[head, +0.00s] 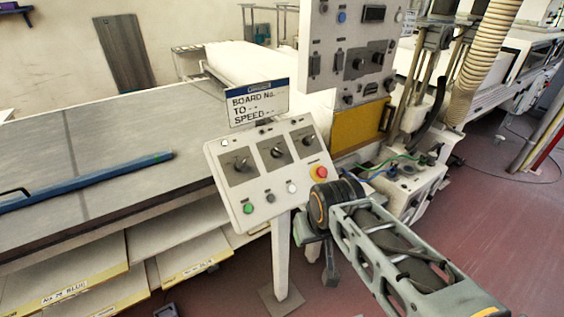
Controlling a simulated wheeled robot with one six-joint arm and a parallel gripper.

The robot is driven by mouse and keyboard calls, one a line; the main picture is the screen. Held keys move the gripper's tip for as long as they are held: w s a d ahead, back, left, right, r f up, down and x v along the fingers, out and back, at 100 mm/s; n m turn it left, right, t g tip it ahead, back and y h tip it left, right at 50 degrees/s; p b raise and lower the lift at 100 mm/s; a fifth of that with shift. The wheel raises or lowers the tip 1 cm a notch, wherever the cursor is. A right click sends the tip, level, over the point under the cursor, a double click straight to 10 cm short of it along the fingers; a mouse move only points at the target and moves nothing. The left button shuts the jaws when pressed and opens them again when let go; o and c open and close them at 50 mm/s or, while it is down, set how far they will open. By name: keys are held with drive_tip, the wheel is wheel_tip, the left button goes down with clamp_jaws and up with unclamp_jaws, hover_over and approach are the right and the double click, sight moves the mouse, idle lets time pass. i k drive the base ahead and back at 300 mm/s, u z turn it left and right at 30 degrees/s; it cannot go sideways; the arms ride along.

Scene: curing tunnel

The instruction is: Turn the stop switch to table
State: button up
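A white control panel (262,181) stands tilted on a white post. It has three dark plates, each with a rotary switch: a left one (240,165), a middle one (276,152) and a right one (307,140). Their lettering is too small to read, so I cannot tell which is the stop switch. A red push button with a yellow collar (318,172) sits at the panel's right end. My arm reaches in from the lower right. My gripper (331,270) seems to hang below the arm's far end, right of the post; its fingers are not clear.
A sign (258,102) stands above the panel. A long grey table (90,135) with a blue bar (85,182) lies left. A taller control cabinet (352,50) and a yellow panel (360,124) stand behind. Cables and machinery are at the right. Red floor (500,220) is open at the lower right.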

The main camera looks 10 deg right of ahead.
sight(308, 141)
drive_tip(key=u, duration=1.35)
drive_tip(key=i, duration=1)
drive_tip(key=z, duration=2.55)
